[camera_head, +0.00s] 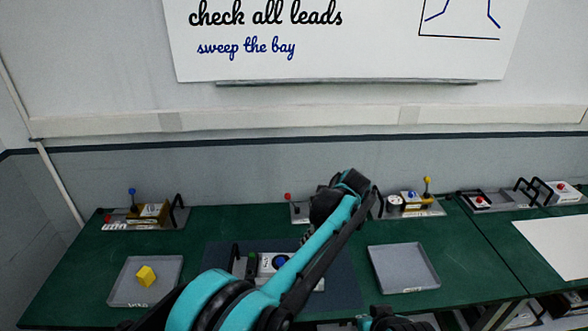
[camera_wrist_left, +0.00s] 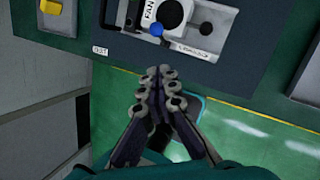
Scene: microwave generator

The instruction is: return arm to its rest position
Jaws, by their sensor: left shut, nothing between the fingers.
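My left arm (camera_head: 318,245) is teal and black. It comes in from the lower left and rises across the middle of the head view, bending at a black joint above the bench. My left gripper (camera_wrist_left: 158,80) shows in the left wrist view with its fingers together and nothing between them. It appears in front of the bench's near edge, with green floor behind it, apart from the fan panel. The arm hides its gripper in the head view.
A fan panel (camera_wrist_left: 195,22) on a dark mat (camera_head: 345,287) lies beyond the gripper, partly hidden by my arm in the head view. A yellow cube (camera_head: 146,275) sits in the left tray (camera_head: 122,292). The right tray (camera_head: 404,267) is empty. Several small devices line the back.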

